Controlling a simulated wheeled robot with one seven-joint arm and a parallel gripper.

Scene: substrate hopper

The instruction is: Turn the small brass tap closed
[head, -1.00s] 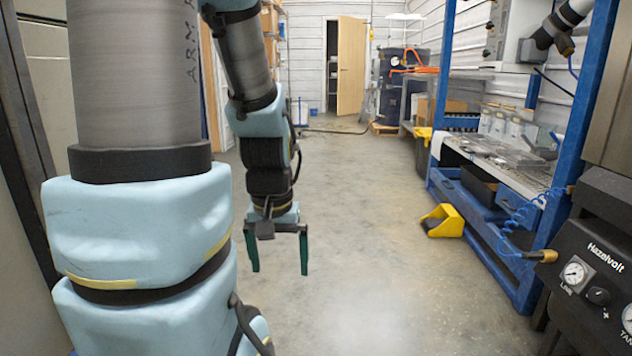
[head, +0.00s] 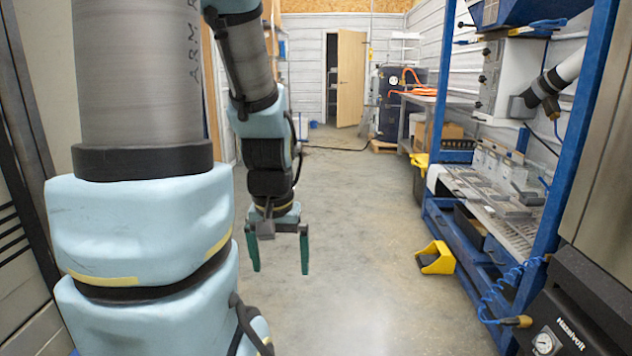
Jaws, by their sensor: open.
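My gripper (head: 280,262) hangs down in the middle left of the head view, its two green fingers apart and empty over bare floor. No tap can be made out for certain. A small brass-coloured fitting (head: 519,321) is at the lower end of the blue coiled hose, by the dark Hazelvolt box. Another small brownish fitting (head: 552,106) is at the end of the white and black pipe beside the grey-white cabinet. Both are small, and I cannot tell whether either is the tap or how its handle stands. My gripper is far from both.
A blue-framed bench (head: 465,245) with a perforated top stands along the right. A yellow pedal-like block (head: 436,258) is on the floor before it. The Hazelvolt box (head: 560,310) fills the lower right. The concrete floor (head: 350,220) between is clear to the open door (head: 351,78).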

